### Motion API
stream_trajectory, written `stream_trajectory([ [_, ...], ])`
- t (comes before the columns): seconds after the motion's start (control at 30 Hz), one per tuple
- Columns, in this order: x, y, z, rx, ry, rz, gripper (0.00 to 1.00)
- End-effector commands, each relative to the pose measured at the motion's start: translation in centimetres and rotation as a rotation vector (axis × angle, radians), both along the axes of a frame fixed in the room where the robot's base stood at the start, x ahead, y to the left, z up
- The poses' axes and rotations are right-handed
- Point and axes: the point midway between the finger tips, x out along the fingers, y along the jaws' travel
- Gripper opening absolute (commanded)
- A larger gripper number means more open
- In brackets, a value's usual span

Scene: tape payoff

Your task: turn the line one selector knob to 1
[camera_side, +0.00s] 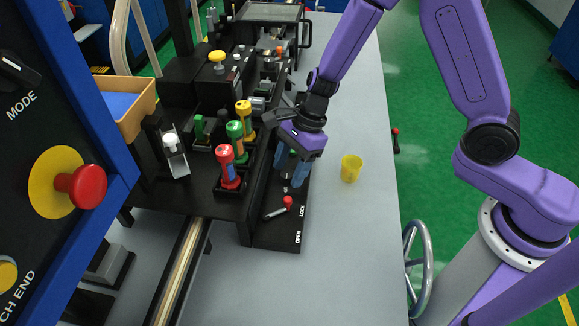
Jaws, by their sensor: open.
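My gripper (291,170) points down with its blue fingers apart over a black plate (276,238) marked LOCK and OPEN. A small dark and green part shows behind the fingers; the gripper hides most of it, and I cannot tell whether the fingers touch it. No knob with a readable line one label shows. A black knob marked MODE (18,69) is on the blue-framed panel at the left, far from my gripper. A red-tipped lever (282,207) lies on the black plate just in front of my fingers.
Red (228,168), green (237,140) and yellow (244,114) topped posts stand close left of my gripper. A yellow cup (351,168) stands to the right on the grey table (345,250), with clear surface around it. A red button (82,187) juts from the left panel.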

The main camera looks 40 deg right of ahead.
Motion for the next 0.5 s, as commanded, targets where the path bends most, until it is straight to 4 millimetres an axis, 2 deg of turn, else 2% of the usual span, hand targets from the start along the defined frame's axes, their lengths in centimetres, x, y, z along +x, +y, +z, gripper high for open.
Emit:
stream_trajectory([
  [0.37,-0.01,0.18,-0.48,-0.001,0.000,0.000,0.58],
  [0.4,-0.01,0.18,-0.48,-0.001,0.000,0.000,0.55],
  [0.47,-0.01,0.17,-0.47,-0.001,0.000,0.000,0.36],
  [0.5,-0.01,0.17,-0.47,-0.001,0.000,0.000,0.23],
])
